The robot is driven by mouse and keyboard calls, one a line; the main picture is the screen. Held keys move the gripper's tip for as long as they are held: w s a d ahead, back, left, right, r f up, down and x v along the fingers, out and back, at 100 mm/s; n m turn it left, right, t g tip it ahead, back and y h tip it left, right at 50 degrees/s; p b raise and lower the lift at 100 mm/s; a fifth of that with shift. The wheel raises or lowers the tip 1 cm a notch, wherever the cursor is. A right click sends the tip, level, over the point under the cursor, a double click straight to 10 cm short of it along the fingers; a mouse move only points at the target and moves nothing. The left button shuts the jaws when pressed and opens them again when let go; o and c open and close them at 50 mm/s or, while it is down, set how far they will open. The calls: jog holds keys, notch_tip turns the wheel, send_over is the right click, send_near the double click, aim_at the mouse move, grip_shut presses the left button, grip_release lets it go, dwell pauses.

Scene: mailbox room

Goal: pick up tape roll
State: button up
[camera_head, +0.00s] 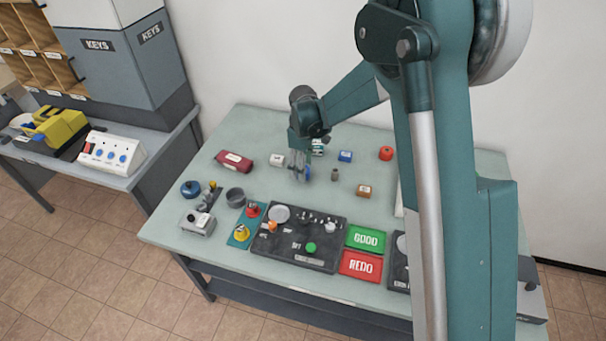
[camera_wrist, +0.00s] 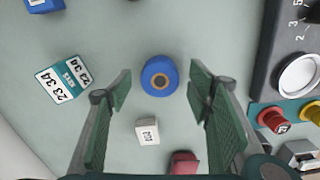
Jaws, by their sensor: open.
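The tape roll (camera_wrist: 160,76) is blue with a tan core and a dark hole. In the wrist view it lies flat on the table, upper middle, between the tips of my gripper (camera_wrist: 159,84). The green fingers are spread wide, one on each side, and nothing is held. The roll appears apart from both fingers; how high the tips are above the table is hard to tell. In the head view my gripper (camera_head: 300,166) points down over the middle of the table, and a bit of blue shows beside it; the roll is mostly hidden there.
A small white box (camera_wrist: 147,131), a larger labelled box (camera_wrist: 62,82) and a red item (camera_wrist: 184,162) lie around the roll. A dark control panel (camera_head: 300,240) stands nearer the front, with green and red trays (camera_head: 362,264) beside it. Bare table (camera_head: 260,135) lies behind.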

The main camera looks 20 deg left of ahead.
jog(key=shift+f, duration=1.15)
jog(key=shift+c, duration=0.5)
jog(key=c, duration=0.9)
